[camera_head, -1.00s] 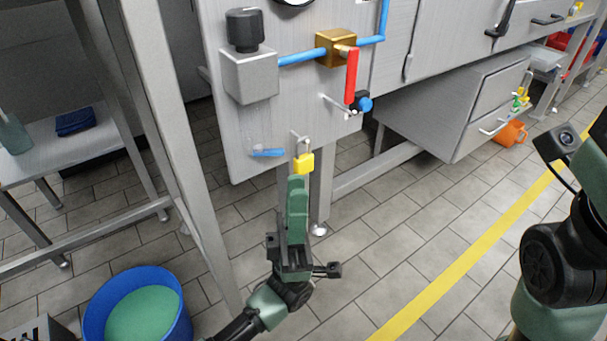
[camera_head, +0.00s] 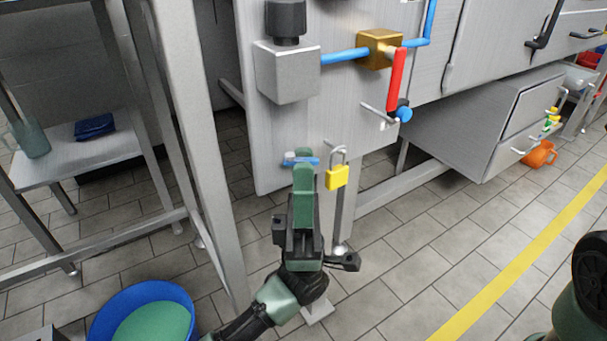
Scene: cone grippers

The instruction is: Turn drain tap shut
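A red lever (camera_head: 396,79) hangs straight down from a brass valve block (camera_head: 379,49) on a blue pipe. Lower on the same grey panel is a small tap with a blue lever (camera_head: 290,160), lying roughly level and partly hidden behind my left gripper. I cannot tell for sure which one is the drain tap. My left gripper (camera_head: 304,165) has green fingers pointing up, overlapping the small blue lever in the picture. Its fingers line up one behind the other, so their gap and any contact are hidden. My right gripper is out of view.
A yellow padlock (camera_head: 337,176) hangs just right of my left gripper. A blue knob (camera_head: 404,113) is below the red lever. A blue bucket (camera_head: 98,327) stands on the floor at lower left. A metal post (camera_head: 195,140) rises left of the panel. A drawer unit (camera_head: 500,120) is right.

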